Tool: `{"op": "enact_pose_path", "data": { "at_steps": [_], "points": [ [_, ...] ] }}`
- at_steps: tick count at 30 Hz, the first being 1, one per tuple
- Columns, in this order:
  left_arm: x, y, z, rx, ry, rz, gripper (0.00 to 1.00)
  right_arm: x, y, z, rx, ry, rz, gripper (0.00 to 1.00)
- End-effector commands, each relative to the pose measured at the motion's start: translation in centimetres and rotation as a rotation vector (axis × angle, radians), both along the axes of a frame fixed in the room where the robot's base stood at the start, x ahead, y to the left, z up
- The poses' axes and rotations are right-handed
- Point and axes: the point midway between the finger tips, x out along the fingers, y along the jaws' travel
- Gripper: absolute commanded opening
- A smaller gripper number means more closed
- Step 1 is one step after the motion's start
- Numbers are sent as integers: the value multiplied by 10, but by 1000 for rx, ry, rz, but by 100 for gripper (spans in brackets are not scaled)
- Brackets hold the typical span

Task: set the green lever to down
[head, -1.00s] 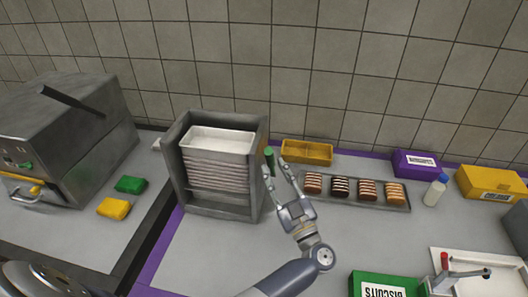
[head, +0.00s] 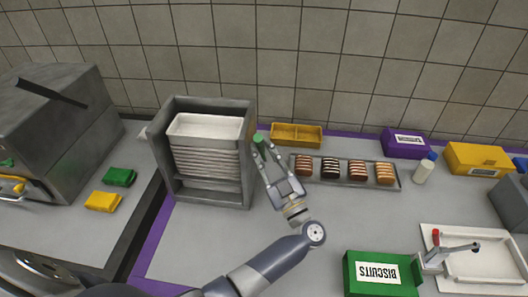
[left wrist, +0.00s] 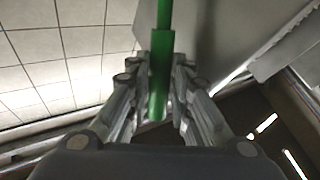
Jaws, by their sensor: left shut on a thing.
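The green lever (head: 260,138) is at the right side of the grey tray dispenser (head: 250,150). In the head view only its green end shows above my left fingers; it is too small there to tell its exact set position. My left gripper (head: 263,146) reaches it from the front right, shut on the lever. In the left wrist view the green lever (left wrist: 160,75) runs lengthwise between the two fingers (left wrist: 160,95), its thinner part extending out past the tips. My right gripper is not in view.
A yellow tray (head: 297,142) stands just behind the lever. A metal tray (head: 345,180) with several pastries lies close to the right of my gripper. The counter centre is clear.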

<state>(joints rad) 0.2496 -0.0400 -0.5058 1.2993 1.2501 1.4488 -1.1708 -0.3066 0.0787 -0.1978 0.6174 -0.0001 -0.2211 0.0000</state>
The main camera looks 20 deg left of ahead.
Motion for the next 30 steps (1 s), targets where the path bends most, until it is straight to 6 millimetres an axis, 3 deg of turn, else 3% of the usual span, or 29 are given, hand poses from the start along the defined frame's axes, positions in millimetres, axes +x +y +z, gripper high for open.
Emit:
{"op": "enact_pose_path", "data": {
  "at_steps": [1,6,18,24,30],
  "points": [
    [-2,0,-8,3,-20,2,0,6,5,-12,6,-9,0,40],
    [-11,-2,-17,26,-97,3,0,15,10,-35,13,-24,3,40],
    [-27,-7,-36,74,-260,2,0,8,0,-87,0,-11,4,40],
    [-32,-9,-39,91,-318,1,0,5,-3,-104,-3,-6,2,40],
    [-34,-9,-38,97,-334,1,0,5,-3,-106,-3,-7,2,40]
  ]
}}
